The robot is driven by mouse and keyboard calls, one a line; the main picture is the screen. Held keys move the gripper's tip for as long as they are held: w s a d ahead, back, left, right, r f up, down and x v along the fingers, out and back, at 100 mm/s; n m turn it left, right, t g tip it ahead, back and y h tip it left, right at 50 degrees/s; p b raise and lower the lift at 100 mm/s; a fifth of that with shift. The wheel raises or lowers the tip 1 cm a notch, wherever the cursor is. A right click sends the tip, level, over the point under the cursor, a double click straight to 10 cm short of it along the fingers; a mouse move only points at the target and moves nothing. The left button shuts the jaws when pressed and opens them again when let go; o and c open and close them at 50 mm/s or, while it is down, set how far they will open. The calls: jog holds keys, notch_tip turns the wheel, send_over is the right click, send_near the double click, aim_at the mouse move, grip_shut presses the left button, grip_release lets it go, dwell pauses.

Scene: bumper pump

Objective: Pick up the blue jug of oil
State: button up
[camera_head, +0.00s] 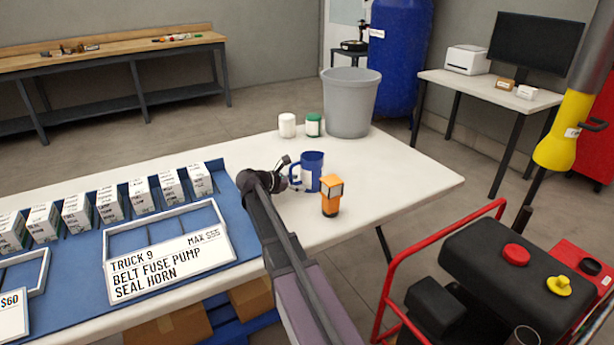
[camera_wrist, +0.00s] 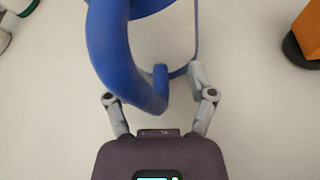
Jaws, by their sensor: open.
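The blue jug (camera_head: 312,172) stands upright on the white table, with its handle on the left, towards my gripper. In the wrist view the blue jug's handle (camera_wrist: 118,62) fills the upper middle and curves down between my fingers. My gripper (camera_head: 290,174) is beside the jug's handle side. In the wrist view my gripper (camera_wrist: 155,88) is open, with one finger on each side of the lower handle. I cannot tell whether either finger touches it. The far side of the jug is hidden.
An orange-and-black object (camera_head: 332,196) stands close to the jug's right front. A grey bucket (camera_head: 350,103), a white jar (camera_head: 287,125) and a green-lidded jar (camera_head: 313,125) stand behind. A blue mat with white trays (camera_head: 168,240) and boxes lies left. The table's right end is clear.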

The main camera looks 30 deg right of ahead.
grip_shut()
jog(key=shift+r+p, duration=0.35)
dwell(0.7)
jog(key=shift+r+p, duration=4.45)
jog(key=shift+r, duration=0.2)
